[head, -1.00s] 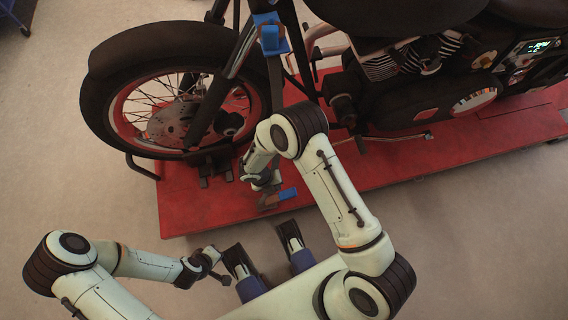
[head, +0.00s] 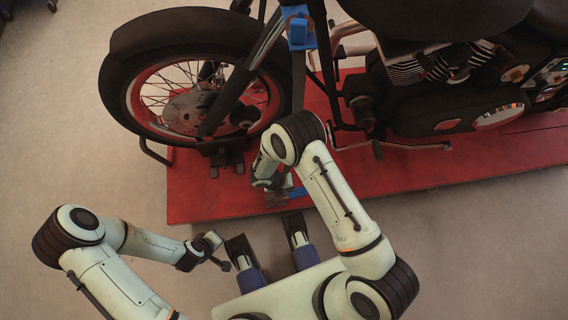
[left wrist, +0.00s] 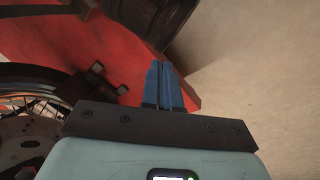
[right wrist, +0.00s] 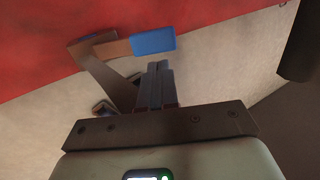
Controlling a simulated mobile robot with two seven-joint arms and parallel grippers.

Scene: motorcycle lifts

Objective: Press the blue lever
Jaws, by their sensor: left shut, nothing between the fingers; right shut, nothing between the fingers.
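The blue lever shows in the right wrist view as a blue pad (right wrist: 153,42) on the end of a brown arm, in front of the red lift platform. In the head view, a small part of it (head: 297,193) shows at the platform's front edge, beside my right gripper (head: 272,186), which my own arm partly hides. My right gripper's fingers (right wrist: 161,68) are shut and empty, with their tips just below the blue pad in the picture; contact cannot be told. My left gripper (head: 225,266) is shut and empty over the floor; its blue fingers show in the left wrist view (left wrist: 161,68).
A black motorcycle (head: 430,95) stands on the red platform (head: 400,180), its front wheel (head: 195,95) at the left. A blue clamp or strap part (head: 299,32) is by the fork. A metal bar (head: 415,146) juts out along the platform. Floor at the left is clear.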

